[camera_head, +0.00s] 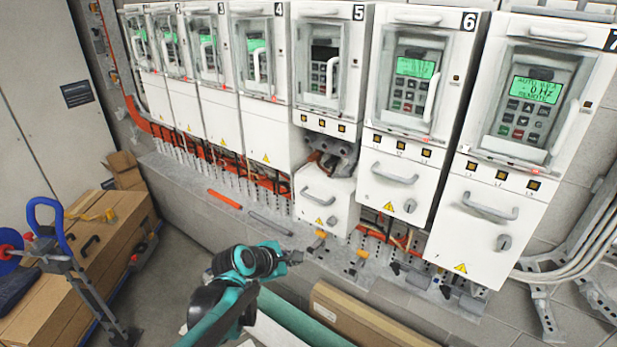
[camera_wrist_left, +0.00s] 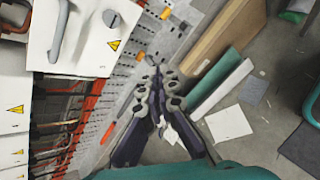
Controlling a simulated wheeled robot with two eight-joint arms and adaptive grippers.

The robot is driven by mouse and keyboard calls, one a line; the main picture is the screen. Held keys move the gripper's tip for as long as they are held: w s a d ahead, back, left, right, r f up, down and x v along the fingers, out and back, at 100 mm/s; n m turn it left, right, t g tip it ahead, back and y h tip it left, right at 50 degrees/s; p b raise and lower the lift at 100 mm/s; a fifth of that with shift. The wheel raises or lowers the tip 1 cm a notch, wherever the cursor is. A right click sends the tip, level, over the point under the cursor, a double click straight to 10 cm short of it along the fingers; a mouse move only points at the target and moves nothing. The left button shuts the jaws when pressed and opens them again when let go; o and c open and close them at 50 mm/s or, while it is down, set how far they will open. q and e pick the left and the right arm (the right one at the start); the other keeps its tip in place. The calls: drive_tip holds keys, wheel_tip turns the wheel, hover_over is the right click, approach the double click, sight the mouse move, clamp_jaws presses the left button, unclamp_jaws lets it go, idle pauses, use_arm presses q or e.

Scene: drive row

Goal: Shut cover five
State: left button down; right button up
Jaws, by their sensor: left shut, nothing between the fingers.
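Drive five stands in the middle of the row, under the label 5 (camera_head: 358,13). Its white lower cover, cover five (camera_head: 312,212), is swung outward and down at the top, and a dark opening with wires (camera_head: 330,158) shows above it. The cover has a grey handle (camera_head: 318,198), a knob and a yellow triangle. In the left wrist view a white cover (camera_wrist_left: 88,55) with a handle and knob, likely cover five, is at upper left. My left gripper (camera_head: 297,257) is shut and empty, below and in front of the cover, apart from it. It also shows in the wrist view (camera_wrist_left: 157,72).
Neighbouring lower covers four (camera_head: 262,130) and six (camera_head: 385,185) sit flush. A long cardboard box (camera_head: 370,325) and a green roll (camera_head: 300,325) lie on the floor. A blue-handled stand (camera_head: 70,265) and brown boxes (camera_head: 100,235) are at left.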

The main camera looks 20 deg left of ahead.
sight(324, 202)
use_arm(q)
drive_tip(key=w+a+r+n+t+p, duration=0.1)
drive_tip(key=w+a+r+n+p, duration=0.2)
drive_tip(key=w+r+n+p, duration=0.3)
drive_tip(key=w+d+f+n, duration=0.25)
drive_tip(key=w+f, duration=0.25)
drive_tip(key=w, duration=0.4)
drive_tip(key=shift+h, duration=0.3)
drive_tip(key=r+p, duration=0.1)
drive_tip(key=r, duration=0.3)
drive_tip(key=shift+w+r+p, duration=0.15)
drive_tip(key=shift+w+p, duration=0.05)
drive_tip(key=shift+p, duration=0.1)
use_arm(e)
wheel_tip(324, 202, up, 10)
use_arm(q)
drive_tip(key=shift+r, duration=0.1)
